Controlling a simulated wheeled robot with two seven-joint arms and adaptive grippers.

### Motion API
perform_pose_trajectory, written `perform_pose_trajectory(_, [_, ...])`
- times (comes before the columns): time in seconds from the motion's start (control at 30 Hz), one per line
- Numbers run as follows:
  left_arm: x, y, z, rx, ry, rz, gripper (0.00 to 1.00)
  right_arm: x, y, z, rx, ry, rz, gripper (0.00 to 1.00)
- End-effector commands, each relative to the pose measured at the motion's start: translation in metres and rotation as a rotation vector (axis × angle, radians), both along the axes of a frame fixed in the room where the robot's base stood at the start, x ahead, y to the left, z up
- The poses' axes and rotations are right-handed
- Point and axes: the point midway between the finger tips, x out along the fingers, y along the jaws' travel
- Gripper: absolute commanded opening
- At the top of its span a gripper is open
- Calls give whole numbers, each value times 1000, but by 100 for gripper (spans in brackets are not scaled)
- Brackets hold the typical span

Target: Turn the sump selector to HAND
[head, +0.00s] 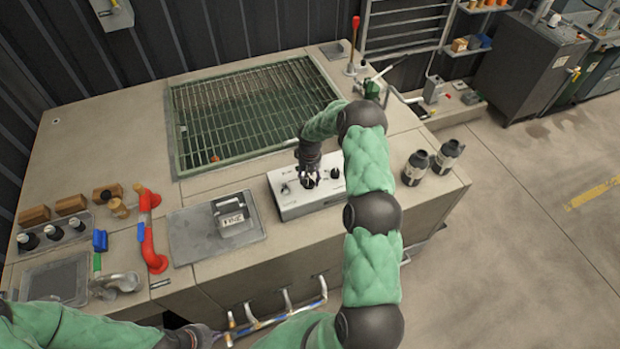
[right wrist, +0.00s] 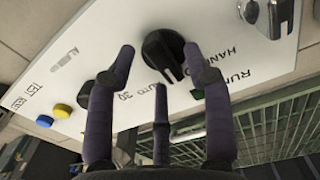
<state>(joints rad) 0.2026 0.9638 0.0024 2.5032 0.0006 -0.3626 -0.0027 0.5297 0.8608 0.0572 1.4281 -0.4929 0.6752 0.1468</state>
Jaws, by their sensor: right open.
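The white control panel (head: 318,203) sits on the bench front, with a small dark knob (head: 335,173) at its right. My right gripper (head: 309,178) is over the panel's middle. In the right wrist view a black selector knob (right wrist: 163,54) with a white pointer line lies between the spread fingers of my right gripper (right wrist: 158,62), which is open. Contact cannot be told. The pointer aims toward the lower edge of the picture. Printed words near it include HAND, AUTO and RUN, partly hidden by the fingers. My left gripper (head: 205,336) is low at the bottom edge, its fingers unclear.
A grey tray (head: 185,238) lies left of the panel. Two dark bottles (head: 415,168) stand right. A grating (head: 245,115) lies behind.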

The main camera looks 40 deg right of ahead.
Motion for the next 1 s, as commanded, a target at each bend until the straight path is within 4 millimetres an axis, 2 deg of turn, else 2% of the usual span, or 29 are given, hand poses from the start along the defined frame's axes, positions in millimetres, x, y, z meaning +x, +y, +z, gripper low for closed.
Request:
perform_pose_trajectory(0.13, [0, 0, 1, 0, 0, 0, 0, 0, -1, -9, 0, -1, 0, 52])
perform_pose_trajectory(0.43, [0, 0, 1, 0, 0, 0, 0, 0, 0, -10, -1, -2, -1, 52])
perform_pose_trajectory(0.6, [0, 0, 1, 0, 0, 0, 0, 0, 0, -10, 0, -1, -1, 4])
perform_pose_trajectory(0.63, [0, 0, 1, 0, 0, 0, 0, 0, 0, -10, 0, -1, 0, 0])
perform_pose_trajectory(1.0, [0, 0, -4, 0, 0, 0, 0, 1, 0, -11, 0, -1, 35, 0])
